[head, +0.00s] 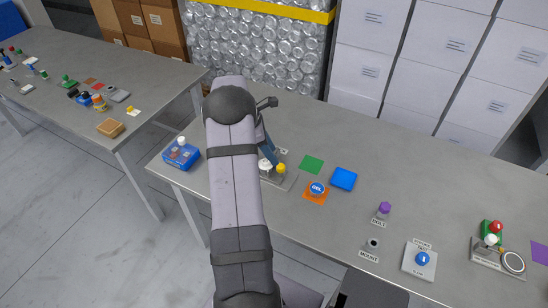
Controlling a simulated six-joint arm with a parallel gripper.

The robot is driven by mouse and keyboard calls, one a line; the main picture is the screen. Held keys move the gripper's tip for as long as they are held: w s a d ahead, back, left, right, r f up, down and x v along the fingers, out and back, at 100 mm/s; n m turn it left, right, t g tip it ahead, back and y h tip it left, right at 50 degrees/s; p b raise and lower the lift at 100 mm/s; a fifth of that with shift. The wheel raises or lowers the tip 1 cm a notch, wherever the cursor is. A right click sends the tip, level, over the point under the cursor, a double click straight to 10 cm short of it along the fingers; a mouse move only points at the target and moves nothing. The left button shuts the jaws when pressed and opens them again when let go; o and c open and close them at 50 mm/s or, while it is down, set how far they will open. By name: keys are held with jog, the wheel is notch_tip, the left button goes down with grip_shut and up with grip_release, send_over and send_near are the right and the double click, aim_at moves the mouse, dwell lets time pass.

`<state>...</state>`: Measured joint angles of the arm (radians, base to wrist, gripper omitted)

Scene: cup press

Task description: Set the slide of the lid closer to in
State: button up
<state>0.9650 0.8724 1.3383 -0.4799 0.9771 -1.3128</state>
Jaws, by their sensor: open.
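My arm rises through the middle of the head view, and its fingertips are hidden behind it. A small dark part beside its top may belong to my wrist; I cannot tell. Just right of the arm, a partly covered unit has a grey base plate (288,184), a white part (265,165), a yellow knob (281,168) and a slanted blue-grey piece (269,150). This may be the lid closer, but no label on it is readable. Its left side is hidden by my arm, and I cannot make out its slide or the slide's position.
A blue box (181,154) stands left of my arm. Right of the unit lie a green square (312,164), an orange pad (316,197) and a blue square (344,179). Farther right are a purple-topped bolt (384,209), a blue button (422,259) and a red-knobbed unit (495,228).

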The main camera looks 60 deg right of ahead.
jog(key=shift+r, duration=0.15)
jog(key=s+d+f+m+y+b, duration=0.1)
jog(key=s+d+m+b, duration=0.3)
jog(key=s, duration=1.1)
jog(key=m+t+y, duration=0.2)
jog(key=m+t, duration=0.2)
jog(key=t, duration=0.4)
send_near(282, 166)
jog(key=f, duration=0.1)
jog(key=shift+w+a+f+n, duration=0.1)
jog(key=shift+w+f+n, duration=0.15)
jog(key=shift+n, duration=0.15)
jog(key=shift+p+x, duration=0.85)
jog(key=shift+x, duration=2.8)
jog(key=shift+w, duration=0.1)
jog(key=shift+c, duration=0.6)
